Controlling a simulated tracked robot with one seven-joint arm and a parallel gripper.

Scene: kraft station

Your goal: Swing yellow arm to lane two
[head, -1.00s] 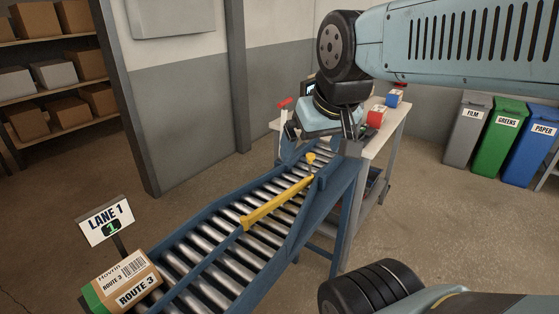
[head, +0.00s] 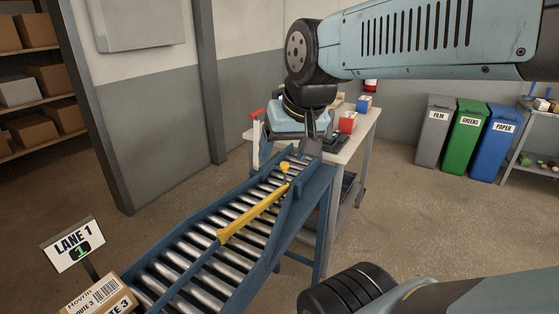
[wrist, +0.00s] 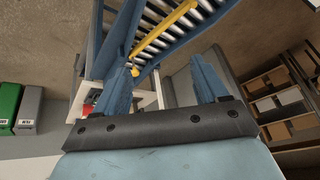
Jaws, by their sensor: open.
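The yellow arm (head: 252,216) lies slantwise over the steel rollers of the blue-railed conveyor (head: 190,228). A yellow knob (head: 284,166) stands near its far end, close to the right rail. In the wrist view the yellow arm (wrist: 165,30) and its knob (wrist: 135,71) show beyond the fingers, nearer the left one. My gripper (head: 312,143) is over the far end of the conveyor, above and just right of the knob in the head view. In the wrist view my gripper (wrist: 163,85) has its two blue fingers wide apart with nothing between them.
A "LANE 1" sign (head: 73,244) and a "ROUTE 3" carton (head: 100,296) are at the conveyor's near left. A work table (head: 350,150) with a red box (head: 348,122) and a blue box (head: 363,103) stands behind.

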